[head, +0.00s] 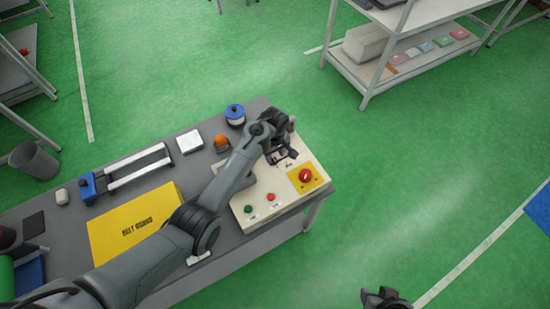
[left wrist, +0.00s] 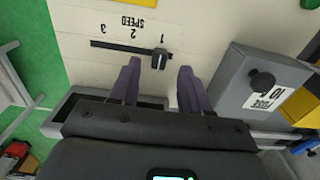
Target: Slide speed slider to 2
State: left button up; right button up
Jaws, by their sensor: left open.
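The cream control panel (head: 282,197) lies on the grey bench, partly hidden by my left arm. In the left wrist view its speed scale appears upside down, with 1 at the right, 2 in the middle and 3 at the left. The dark speed slider knob (left wrist: 160,60) sits in its slot (left wrist: 115,46) near the 1 mark. My left gripper (head: 284,156) is over the panel; its open fingers lie on either side of the knob in the wrist view, with gaps visible. My right gripper (head: 384,298) is at the bottom edge of the head view, away from the panel.
A grey box labelled FUSE (left wrist: 262,90) rises beside the slider. The panel carries a red knob on a yellow plate (head: 306,176), a green button (head: 248,209) and a red button (head: 270,197). An orange beacon (head: 221,141) and blue-topped container (head: 235,115) stand behind.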

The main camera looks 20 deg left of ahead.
aim_at(275, 160)
pick_arm(q)
jog(key=shift+f, duration=1.75)
grip_shut()
